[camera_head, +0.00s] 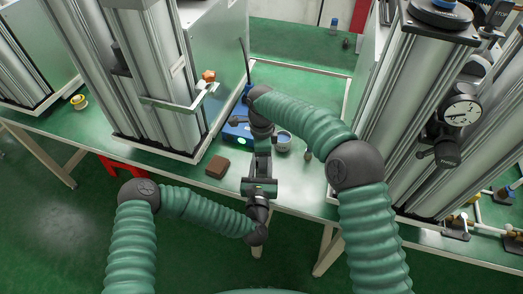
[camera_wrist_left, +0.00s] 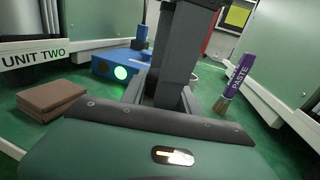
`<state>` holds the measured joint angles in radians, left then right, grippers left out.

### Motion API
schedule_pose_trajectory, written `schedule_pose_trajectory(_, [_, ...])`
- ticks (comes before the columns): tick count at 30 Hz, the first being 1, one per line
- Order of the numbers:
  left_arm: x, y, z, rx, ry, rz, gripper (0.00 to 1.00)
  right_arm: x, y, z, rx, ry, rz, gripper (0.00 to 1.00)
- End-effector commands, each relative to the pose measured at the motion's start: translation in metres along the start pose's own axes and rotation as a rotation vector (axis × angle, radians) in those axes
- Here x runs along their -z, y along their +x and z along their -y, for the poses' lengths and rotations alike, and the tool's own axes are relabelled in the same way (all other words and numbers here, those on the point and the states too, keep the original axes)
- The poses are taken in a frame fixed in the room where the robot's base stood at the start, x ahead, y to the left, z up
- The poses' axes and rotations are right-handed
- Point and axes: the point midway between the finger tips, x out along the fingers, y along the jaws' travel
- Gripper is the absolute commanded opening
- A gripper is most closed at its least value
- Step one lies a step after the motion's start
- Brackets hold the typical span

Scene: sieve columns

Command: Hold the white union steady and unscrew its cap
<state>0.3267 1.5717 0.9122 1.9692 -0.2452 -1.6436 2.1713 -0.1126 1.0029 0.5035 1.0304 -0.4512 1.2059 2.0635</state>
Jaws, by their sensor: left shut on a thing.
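My left gripper (camera_head: 262,165) reaches in from the left over the front of the green bench, its jaws pointing away from me. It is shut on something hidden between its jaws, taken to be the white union. My right gripper (camera_head: 262,132) comes down from above at the tip of the left one. In the left wrist view the right gripper (camera_wrist_left: 176,50) is a dark upright shape right in front of the left jaws. The union and its cap do not show in either view. Whether the right jaws are open or shut is hidden.
A blue box (camera_head: 237,133) with a lit green disc stands behind the grippers. A brown stack of pads (camera_head: 217,166) lies at left, a small cup (camera_head: 283,139) at right. A purple paste brush (camera_wrist_left: 235,78) stands at right. Tall metal columns (camera_head: 157,75) flank the work area.

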Motion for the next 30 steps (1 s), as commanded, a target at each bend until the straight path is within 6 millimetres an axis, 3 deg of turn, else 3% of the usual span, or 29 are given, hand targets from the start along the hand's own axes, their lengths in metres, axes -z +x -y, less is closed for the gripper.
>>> schedule_pose_trajectory(6, [0.0007, -0.0002, -0.0001, 0.0, 0.001, -0.002, 0.0, 0.0, 0.0008, 0.0002, 0.001, 0.0, 0.0, 0.56])
schedule_pose_trajectory(19, [0.0007, -0.0003, 0.0, 0.0, 0.001, -0.002, 0.0, 0.0002, 0.0003, 0.0007, 0.003, 0.001, 0.0, 0.01])
schedule_pose_trajectory(22, [0.0007, -0.0003, 0.0, 0.0, 0.001, -0.002, 0.0, 0.0002, 0.0002, 0.0008, 0.003, 0.001, 0.0, 0.0])
schedule_pose_trajectory(23, [0.0007, -0.0003, 0.0001, 0.001, 0.001, -0.002, 0.0, 0.0002, 0.0002, 0.0009, 0.003, 0.001, 0.0, 0.38])
schedule_pose_trajectory(27, [0.0007, -0.0004, 0.0002, 0.001, 0.001, -0.002, 0.0, 0.0002, 0.0002, 0.0007, 0.003, 0.001, 0.0, 0.57])
schedule_pose_trajectory(30, [0.0008, -0.0004, 0.0002, 0.001, 0.001, -0.002, 0.0, 0.0002, 0.0003, 0.0005, 0.002, 0.001, 0.0, 0.57])
